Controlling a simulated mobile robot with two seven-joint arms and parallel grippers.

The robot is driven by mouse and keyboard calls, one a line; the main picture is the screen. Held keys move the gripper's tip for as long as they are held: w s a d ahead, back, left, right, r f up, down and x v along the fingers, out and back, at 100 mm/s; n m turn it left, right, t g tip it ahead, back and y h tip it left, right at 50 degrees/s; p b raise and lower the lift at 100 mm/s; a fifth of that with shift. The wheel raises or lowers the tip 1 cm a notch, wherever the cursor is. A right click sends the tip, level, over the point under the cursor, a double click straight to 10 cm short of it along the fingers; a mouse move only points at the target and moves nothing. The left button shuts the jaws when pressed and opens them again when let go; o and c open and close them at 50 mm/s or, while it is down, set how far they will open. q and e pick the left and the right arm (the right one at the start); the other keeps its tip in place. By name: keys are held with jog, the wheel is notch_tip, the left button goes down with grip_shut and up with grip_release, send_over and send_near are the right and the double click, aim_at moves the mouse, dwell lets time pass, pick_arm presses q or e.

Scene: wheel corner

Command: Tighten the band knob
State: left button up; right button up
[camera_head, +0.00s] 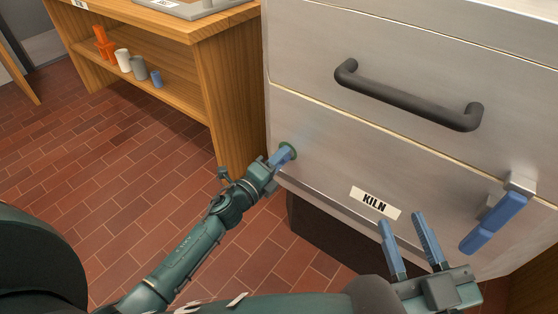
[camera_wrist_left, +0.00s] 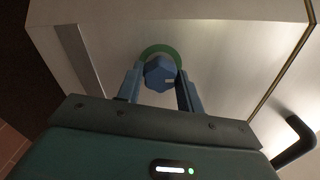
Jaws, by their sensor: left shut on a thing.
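The band knob is a faceted blue knob (camera_wrist_left: 158,72) with a pale mark on its right side, set in front of a green ring (camera_wrist_left: 176,55) on the metal kiln panel. In the head view the green ring (camera_head: 289,149) shows at the lower left of the kiln front (camera_head: 320,160). My left gripper (camera_head: 280,157) is at the knob and mostly hides it there. In the left wrist view its two blue fingers stand on either side of the knob, shut on it. My right gripper (camera_head: 408,242) is open and empty, in front of the kiln's lower edge.
A dark bar handle (camera_head: 410,98) and a blue lever (camera_head: 495,222) stick out from the kiln front. A KILN label (camera_head: 375,203) is below. A wooden shelf unit (camera_head: 215,75) with small cylinders stands close on the left. The brick floor (camera_head: 100,180) is clear.

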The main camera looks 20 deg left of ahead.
pick_arm(q)
jog(key=shift+s+f, duration=0.15)
dwell(0.3)
jog(key=o, duration=1)
jog(key=p+v, duration=0.2)
jog(key=v, duration=1.1)
